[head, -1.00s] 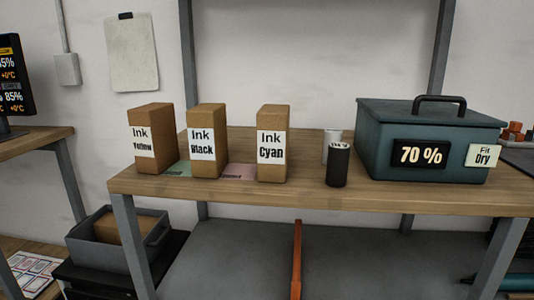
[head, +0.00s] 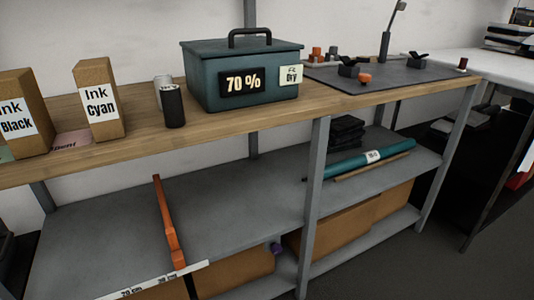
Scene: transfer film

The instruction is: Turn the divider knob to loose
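An orange divider (head: 163,213) stands on the grey lower shelf, running from the back toward the front edge. A small orange part (head: 178,260) is at its near end. It may be the knob, but it is too small to tell its setting, and no loose mark is readable. A white scale strip (head: 155,281) with centimetre marks runs along the shelf's front edge beside it. Neither of my grippers is in view.
The wooden upper shelf (head: 215,122) holds ink boxes, two small canisters and a teal box (head: 240,75) reading 70 %. A grey post (head: 314,190) stands right of the divider. A teal roll (head: 370,157) lies farther right. The lower shelf around the divider is clear.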

